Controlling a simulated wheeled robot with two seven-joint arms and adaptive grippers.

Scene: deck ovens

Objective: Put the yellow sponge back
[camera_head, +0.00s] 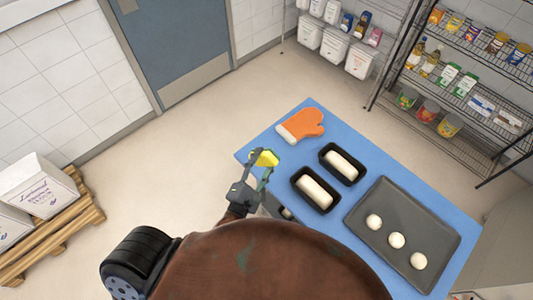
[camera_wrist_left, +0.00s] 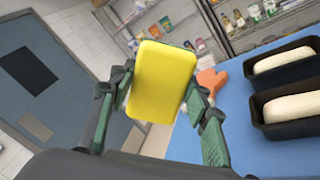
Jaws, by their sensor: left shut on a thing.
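The yellow sponge (camera_head: 266,158) is held between the fingers of my left gripper (camera_head: 259,169), at the left edge of the blue table (camera_head: 263,141) in the head view. In the left wrist view the sponge (camera_wrist_left: 161,80) stands upright between the two green-padded fingers of the left gripper (camera_wrist_left: 160,112), which are shut on it. It looks raised above the table; its exact height is unclear. My right gripper does not show in either view.
An orange oven mitt (camera_head: 302,124) lies on the table's far end. Wire shelves (camera_head: 463,145) stand behind.

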